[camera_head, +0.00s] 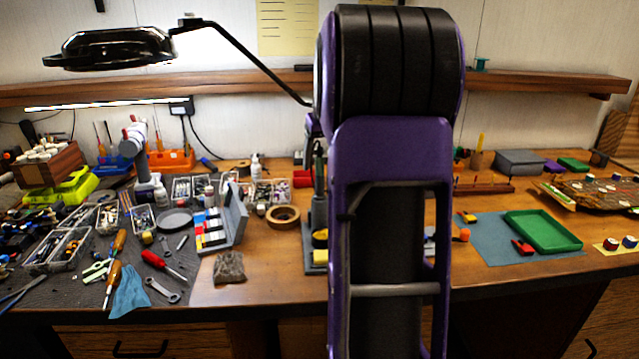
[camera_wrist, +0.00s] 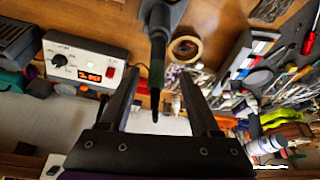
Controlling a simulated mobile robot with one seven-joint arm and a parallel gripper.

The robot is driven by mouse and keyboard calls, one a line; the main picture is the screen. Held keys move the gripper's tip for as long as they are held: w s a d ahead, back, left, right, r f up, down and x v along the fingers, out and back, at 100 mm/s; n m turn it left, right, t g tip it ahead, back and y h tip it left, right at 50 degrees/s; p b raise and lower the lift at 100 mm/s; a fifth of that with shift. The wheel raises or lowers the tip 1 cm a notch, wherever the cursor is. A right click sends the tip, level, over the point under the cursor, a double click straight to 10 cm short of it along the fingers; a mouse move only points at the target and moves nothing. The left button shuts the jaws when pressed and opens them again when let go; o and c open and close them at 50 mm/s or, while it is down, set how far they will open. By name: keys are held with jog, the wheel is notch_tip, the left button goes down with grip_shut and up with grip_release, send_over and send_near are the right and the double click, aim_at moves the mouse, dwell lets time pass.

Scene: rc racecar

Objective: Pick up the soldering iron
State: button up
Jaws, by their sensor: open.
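The soldering iron (camera_wrist: 157,62), with a dark, greenish handle and a thin dark end, shows in the middle of the wrist view. It runs down the picture from a grey holder (camera_wrist: 165,14). My gripper (camera_wrist: 160,75) is open, with one black finger on each side of the iron. Gaps show between iron and fingers; I cannot tell its exact depth between them. In the head view, a grey stand (camera_head: 316,205) with a yellow sponge (camera_head: 320,239) is partly behind my purple arm. My gripper is hidden there.
A soldering station (camera_wrist: 88,62) with a lit red display is left in the wrist view. A tape roll (camera_head: 283,215), a rock (camera_head: 229,267) and an open case (camera_head: 237,212) lie left of the stand. A lamp (camera_head: 115,48) hangs over the cluttered left bench.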

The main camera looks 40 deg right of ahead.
jog(key=x, duration=0.4)
jog(key=shift+d+f, duration=0.15)
jog(key=shift+d, duration=0.05)
grip_shut()
